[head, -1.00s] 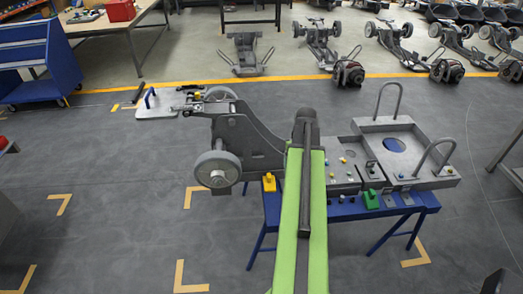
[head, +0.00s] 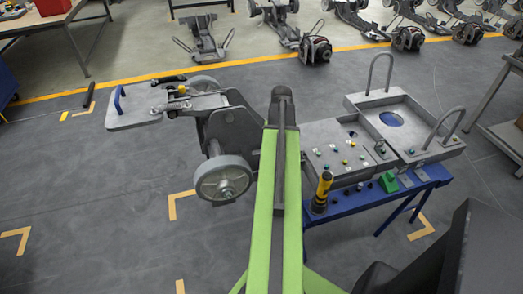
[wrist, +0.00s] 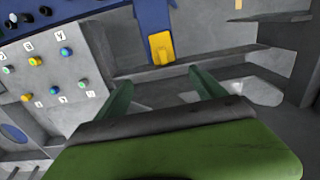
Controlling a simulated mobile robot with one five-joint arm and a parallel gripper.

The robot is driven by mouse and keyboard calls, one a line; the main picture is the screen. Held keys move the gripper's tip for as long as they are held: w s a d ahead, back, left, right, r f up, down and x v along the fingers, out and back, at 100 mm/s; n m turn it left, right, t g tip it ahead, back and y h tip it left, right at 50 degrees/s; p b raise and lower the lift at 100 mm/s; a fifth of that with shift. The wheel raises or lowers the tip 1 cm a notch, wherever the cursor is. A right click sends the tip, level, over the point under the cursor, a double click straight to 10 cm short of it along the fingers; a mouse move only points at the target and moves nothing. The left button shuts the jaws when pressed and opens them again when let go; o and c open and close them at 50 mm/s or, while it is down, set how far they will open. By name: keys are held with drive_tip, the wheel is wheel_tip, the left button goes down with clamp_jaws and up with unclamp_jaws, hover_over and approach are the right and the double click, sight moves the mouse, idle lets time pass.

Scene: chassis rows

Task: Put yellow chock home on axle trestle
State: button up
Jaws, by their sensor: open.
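The yellow chock (wrist: 161,48) lies on a blue strip of the trestle (wrist: 148,17) at the top middle of the wrist view. In the head view the blue trestle (head: 350,211) stands under the grey chassis, and my arm hides its left end; I cannot make out the chock there. My gripper (wrist: 161,78) shows two green fingers, spread apart with nothing between them. In the picture the chock sits just beyond the gap between the fingertips, apart from them. In the head view my gripper is hidden by my arm.
A grey chassis with a wheel (head: 223,180) stands left of my arm. A yellow and black tool (head: 322,188) stands upright on the trestle, beside a green block (head: 388,182). A grey panel with coloured knobs (wrist: 45,75) lies left in the wrist view. Open floor lies front left.

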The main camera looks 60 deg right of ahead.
drive_tip(key=f+b, duration=0.6)
drive_tip(key=w+f+b, duration=0.1)
drive_tip(key=f+b, duration=1)
drive_tip(key=f, duration=0.1)
drive_tip(key=shift+w+f+b, duration=0.15)
drive_tip(key=shift+f+b, duration=0.2)
drive_tip(key=shift+b, duration=0.05)
drive_tip(key=shift+r, duration=0.1)
drive_tip(key=shift+w, duration=0.1)
drive_tip(key=c, duration=1.6)
drive_tip(key=o, duration=1.6)
drive_tip(key=shift+r, duration=0.15)
